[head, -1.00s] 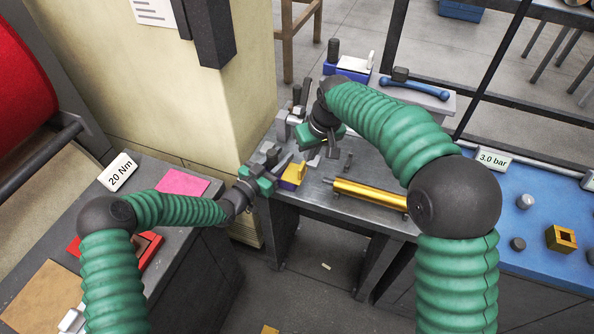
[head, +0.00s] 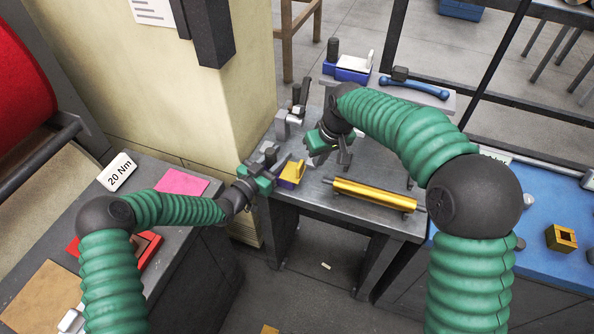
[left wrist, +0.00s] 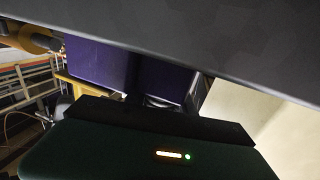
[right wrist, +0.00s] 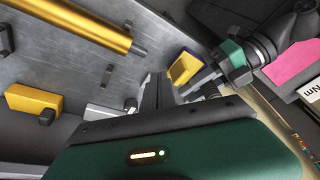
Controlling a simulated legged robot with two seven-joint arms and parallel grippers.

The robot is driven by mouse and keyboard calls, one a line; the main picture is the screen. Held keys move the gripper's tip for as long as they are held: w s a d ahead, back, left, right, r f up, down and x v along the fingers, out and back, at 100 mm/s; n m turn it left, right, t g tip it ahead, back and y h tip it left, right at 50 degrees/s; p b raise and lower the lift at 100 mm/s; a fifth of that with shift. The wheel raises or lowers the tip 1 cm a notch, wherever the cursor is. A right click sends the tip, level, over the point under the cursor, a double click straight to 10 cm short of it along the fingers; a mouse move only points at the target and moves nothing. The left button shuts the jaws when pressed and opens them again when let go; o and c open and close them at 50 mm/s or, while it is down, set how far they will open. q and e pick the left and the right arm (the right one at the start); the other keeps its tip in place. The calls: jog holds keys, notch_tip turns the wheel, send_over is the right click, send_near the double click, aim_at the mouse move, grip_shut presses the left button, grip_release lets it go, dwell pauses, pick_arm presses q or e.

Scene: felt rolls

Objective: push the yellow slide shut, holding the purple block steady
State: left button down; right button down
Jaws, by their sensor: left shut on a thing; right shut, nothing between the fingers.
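The purple block (head: 288,183) sits on the grey bench, with the yellow slide (head: 295,170) at its upper side. My left gripper (head: 274,163) is shut on the purple block from the left. The block also shows at the right wrist view's centre (right wrist: 177,75), with the yellow slide (right wrist: 185,68) on it. In the left wrist view the purple block (left wrist: 98,60) is close up, with a yellow strip beside it. My right gripper (head: 343,157) is shut and empty above the bench, to the right of the block and apart from it. I cannot tell how far the slide is in.
A golden cylinder (head: 372,194) lies on the bench to the right. A yellow block with a dark knob (right wrist: 35,102) shows in the right wrist view. A grey bracket (head: 283,124) stands behind the purple block. A pink sheet (head: 183,182) lies on the left table.

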aim_at(303, 164)
notch_tip(303, 164, down, 6)
jog(key=shift+r, duration=0.1)
jog(key=shift+a, duration=0.1)
dwell(1.9)
jog(key=shift+w+a, duration=0.35)
jog(key=shift+a, duration=0.45)
jog(key=shift+w+a, duration=0.3)
jog(key=shift+a, duration=0.45)
jog(key=shift+w+a+r, duration=0.1)
jog(key=shift+a+r, duration=0.05)
jog(key=shift+r, duration=1.85)
jog(key=r, duration=0.1)
jog(key=d+r, duration=0.1)
jog(key=r, duration=0.1)
jog(key=shift+s+d+r, duration=0.1)
jog(key=shift+s+d, duration=0.15)
jog(key=shift+s, duration=0.1)
